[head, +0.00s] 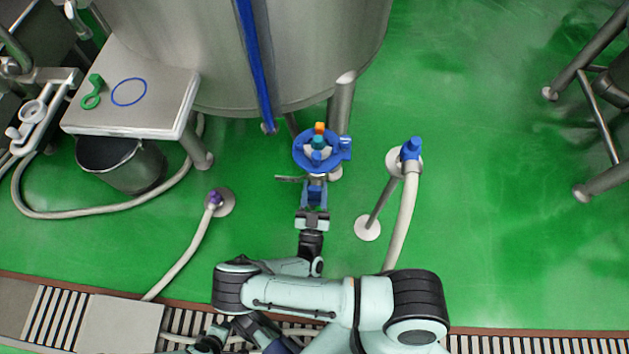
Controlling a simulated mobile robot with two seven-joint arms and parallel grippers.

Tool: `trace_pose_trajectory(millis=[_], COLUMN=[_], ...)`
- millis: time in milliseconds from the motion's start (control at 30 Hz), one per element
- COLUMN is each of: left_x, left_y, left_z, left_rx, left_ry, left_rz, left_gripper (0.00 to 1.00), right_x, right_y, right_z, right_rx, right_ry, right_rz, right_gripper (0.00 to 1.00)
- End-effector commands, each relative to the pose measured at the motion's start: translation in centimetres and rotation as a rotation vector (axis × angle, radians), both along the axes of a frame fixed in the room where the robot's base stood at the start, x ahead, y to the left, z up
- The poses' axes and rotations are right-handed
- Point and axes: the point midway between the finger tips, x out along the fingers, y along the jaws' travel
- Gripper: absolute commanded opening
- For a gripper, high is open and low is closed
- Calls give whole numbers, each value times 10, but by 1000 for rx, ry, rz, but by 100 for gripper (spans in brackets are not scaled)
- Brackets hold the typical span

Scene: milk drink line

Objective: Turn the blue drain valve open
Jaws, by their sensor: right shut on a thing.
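The blue drain valve (300,151) sits below the front of the steel tank, with a blue ring-shaped body, a teal piece in its middle and an orange tip at the back. A thin grey lever (287,178) sticks out to the left at its near side. My right gripper (316,184) reaches up to the near side of the valve and is shut on its handle. The fingers hide most of the grip, so the handle's exact angle is unclear. My left gripper does not show clearly.
The steel tank (320,45) stands behind the valve. A blue-capped hose end (410,150) on a stand is to the right, a purple hose fitting (215,197) to the left. A small steel table (150,112) holds a green clamp (92,98).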

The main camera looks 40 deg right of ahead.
Motion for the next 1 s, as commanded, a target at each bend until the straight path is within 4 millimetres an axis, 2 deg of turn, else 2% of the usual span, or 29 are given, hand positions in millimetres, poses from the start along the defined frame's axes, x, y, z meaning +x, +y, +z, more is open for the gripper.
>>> trace_pose_trajectory(millis=[167,200,233,833,1000], left_x=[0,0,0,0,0], left_y=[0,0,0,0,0], left_z=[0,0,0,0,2], left_rx=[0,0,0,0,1], left_ry=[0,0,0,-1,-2], left_rz=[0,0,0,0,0], left_gripper=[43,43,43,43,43], right_x=[0,0,0,0,2], right_y=[1,1,1,0,2], right_z=[0,0,0,0,0], right_rx=[-6,-6,-6,0,44], right_ry=[8,8,8,0,-50], right_rz=[2,2,2,0,-1], right_gripper=[0,55,65,66,66])
